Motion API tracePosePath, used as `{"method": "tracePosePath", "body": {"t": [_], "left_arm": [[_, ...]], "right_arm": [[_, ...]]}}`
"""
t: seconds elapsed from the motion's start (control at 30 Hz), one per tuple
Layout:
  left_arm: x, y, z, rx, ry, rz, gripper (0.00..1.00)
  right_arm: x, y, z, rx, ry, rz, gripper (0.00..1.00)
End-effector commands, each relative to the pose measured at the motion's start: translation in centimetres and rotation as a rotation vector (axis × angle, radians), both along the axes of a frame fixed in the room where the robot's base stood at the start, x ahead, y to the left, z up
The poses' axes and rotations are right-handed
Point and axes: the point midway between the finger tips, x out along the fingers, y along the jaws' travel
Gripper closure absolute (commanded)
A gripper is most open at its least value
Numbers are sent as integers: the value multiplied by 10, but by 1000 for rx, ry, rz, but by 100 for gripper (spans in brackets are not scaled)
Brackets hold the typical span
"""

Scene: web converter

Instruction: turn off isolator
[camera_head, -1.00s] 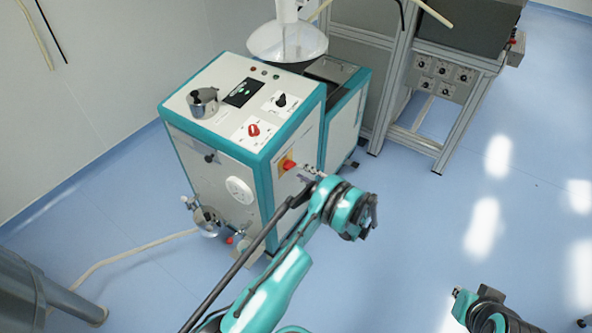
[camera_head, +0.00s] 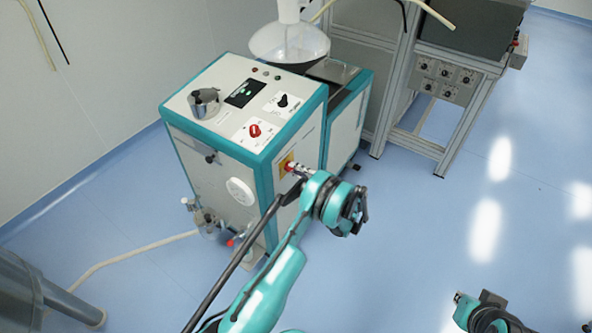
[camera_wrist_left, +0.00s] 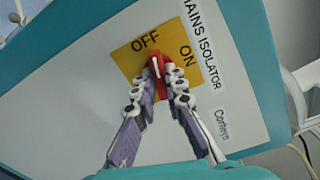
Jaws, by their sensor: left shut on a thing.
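The isolator is a red knob with a white line (camera_wrist_left: 157,66) on a yellow plate (camera_wrist_left: 126,62) marked OFF and ON, labelled MAINS ISOLATOR. In the left wrist view the knob's long axis is nearly upright, its upper end towards OFF; ON is to its right. In the head view the yellow plate (camera_head: 284,168) is on the side of the white and teal machine (camera_head: 296,140). My left gripper (camera_head: 291,168) is there, its two fingers (camera_wrist_left: 159,79) shut on the red knob from both sides. My right arm's end (camera_head: 485,313) shows at the bottom right; its fingers cannot be made out.
A metal frame with a control panel (camera_head: 444,78) stands behind right. A hose (camera_head: 135,250) lies on the left floor. The right floor is clear.

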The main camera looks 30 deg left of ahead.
Motion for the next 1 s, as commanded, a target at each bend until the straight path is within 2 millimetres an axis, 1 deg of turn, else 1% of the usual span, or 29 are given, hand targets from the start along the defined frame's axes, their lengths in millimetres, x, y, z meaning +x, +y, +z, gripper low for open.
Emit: {"method": "tracePosePath", "body": {"t": [0.2, 0.3, 0.6, 0.63, 0.67, 0.7, 1.0], "left_arm": [[0, 0, 0, -15, -184, 0, 100], [0, 0, 0, -20, -245, 0, 100], [0, 0, -1, -22, -265, 0, 100], [0, 0, -1, -22, -265, 0, 86], [0, 0, -1, -22, -265, 0, 78], [0, 0, -1, -22, -265, 0, 68], [0, -1, 0, -22, -263, 0, 68]], "right_arm": [[0, 0, 0, 0, 0, 0, 100], [0, 0, 0, 0, 0, 0, 100], [0, 0, 0, 0, 0, 0, 100], [0, 0, 0, 0, 0, 0, 100], [0, 0, 0, 0, 0, 0, 100], [0, 0, 0, 0, 0, 0, 100], [0, 0, 0, 0, 0, 0, 100]]}}
